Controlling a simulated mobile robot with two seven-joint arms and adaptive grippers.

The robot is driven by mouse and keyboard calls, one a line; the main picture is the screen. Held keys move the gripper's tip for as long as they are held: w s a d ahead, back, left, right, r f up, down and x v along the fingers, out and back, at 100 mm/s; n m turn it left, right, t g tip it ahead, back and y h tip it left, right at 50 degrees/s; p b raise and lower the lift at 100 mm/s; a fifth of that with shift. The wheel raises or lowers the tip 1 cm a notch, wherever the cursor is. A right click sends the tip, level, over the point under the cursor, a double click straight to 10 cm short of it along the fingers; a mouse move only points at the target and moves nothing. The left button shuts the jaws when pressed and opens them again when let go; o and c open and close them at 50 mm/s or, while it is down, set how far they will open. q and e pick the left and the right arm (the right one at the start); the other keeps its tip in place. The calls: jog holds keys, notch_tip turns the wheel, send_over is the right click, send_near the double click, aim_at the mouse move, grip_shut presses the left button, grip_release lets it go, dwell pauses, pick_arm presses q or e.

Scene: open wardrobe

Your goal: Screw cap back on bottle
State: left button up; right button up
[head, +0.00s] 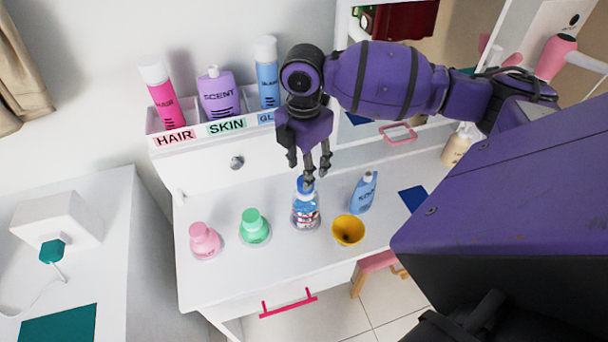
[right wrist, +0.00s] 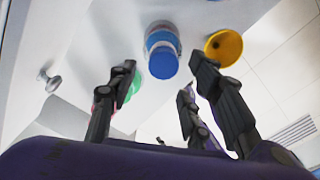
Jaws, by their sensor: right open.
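A clear bottle with a printed label (head: 306,215) stands upright on the white table. A blue cap (head: 305,184) sits at its top; I cannot tell whether it is screwed tight. In the right wrist view the blue cap (right wrist: 163,63) faces the camera, with the bottle (right wrist: 160,36) behind it. My right gripper (head: 313,178) points down at the cap, its fingers spread and just above or beside it. In the right wrist view the open fingers (right wrist: 160,85) stand apart on either side below the cap, with nothing between them. My left gripper is not in view.
A pink bottle (head: 204,240) and a green bottle (head: 254,227) stand left of the bottle. A yellow bowl-like cup (head: 348,230) and a blue lotion bottle (head: 363,193) stand close on its right. A labelled organizer (head: 193,136) lines the back. The table's front strip is clear.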

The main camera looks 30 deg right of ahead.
notch_tip(320, 180, up, 8)
jog(key=shift+f, duration=0.25)
dwell(0.5)
jog(key=s+a+f+m+t+y, duration=0.1)
jog(key=s+a+f+m, duration=0.4)
jog(key=f, duration=0.4)
jog(key=s+a+f+m+y, duration=0.1)
jog(key=s+a+f+m, duration=0.1)
jog(key=s+a+f, duration=0.65)
jog(key=s+d+f+m+t+h, duration=0.1)
jog(key=s+d+f+m, duration=0.1)
jog(key=s+d+m, duration=0.4)
jog(key=s+d+f+m+h, duration=0.2)
jog(key=s+d+f+m, duration=0.15)
jog(key=s+m, duration=0.45)
jog(key=w+a+f+t, duration=0.2)
jog(key=w+f+t, duration=0.1)
jog(key=f, duration=0.2)
jog(key=w+a+f+t+y, duration=0.1)
jog(key=w+f+t, duration=0.2)
jog(key=f, duration=0.3)
jog(key=shift+w+a+f+t, duration=0.3)
jog(key=shift+w+a+t, duration=0.05)
jog(key=shift+t, duration=0.05)
